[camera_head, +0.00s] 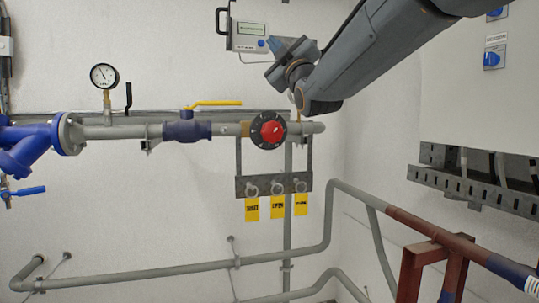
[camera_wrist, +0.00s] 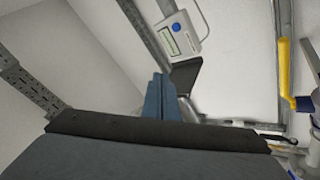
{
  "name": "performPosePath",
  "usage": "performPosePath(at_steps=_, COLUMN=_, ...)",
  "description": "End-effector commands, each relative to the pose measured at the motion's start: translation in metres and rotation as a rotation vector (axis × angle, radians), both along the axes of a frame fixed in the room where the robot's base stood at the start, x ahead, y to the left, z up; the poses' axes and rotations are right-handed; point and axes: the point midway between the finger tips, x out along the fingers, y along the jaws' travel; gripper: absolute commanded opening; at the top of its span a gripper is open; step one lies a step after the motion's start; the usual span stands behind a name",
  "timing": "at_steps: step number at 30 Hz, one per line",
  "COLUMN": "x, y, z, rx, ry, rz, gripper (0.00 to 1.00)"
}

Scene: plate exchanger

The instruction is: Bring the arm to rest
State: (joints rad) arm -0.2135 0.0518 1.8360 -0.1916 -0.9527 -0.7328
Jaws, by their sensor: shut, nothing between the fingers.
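My arm (camera_head: 380,45) reaches in from the top right of the head view, bent at a joint in front of the pipe's right end. My gripper (camera_head: 279,46) is at the upper middle, in front of the wall and just below a white device with a display (camera_head: 249,37). In the wrist view the blue-grey fingers (camera_wrist: 159,82) are together, with nothing visible between them. A dark part of my own wrist fills the bottom of that view. The device also shows there (camera_wrist: 178,38), beyond the fingertips.
A horizontal pipe carries a pressure gauge (camera_head: 104,76), a yellow-handled valve (camera_head: 187,130) and a red knob (camera_head: 268,130). Yellow tags (camera_head: 277,207) hang from a rack below. A white cabinet (camera_head: 478,100) and perforated tray (camera_head: 470,180) stand at right.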

Motion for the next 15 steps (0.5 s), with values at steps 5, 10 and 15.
performPosePath(at_steps=5, x=0.017, y=-0.012, z=-0.048, rx=0.014, ry=0.151, rz=-0.012, gripper=0.00)
performPosePath(at_steps=10, x=0.031, y=-0.029, z=-0.110, rx=0.040, ry=0.340, rz=-0.031, gripper=0.00)
performPosePath(at_steps=15, x=0.034, y=-0.055, z=-0.207, rx=0.092, ry=0.620, rz=-0.072, gripper=0.00)
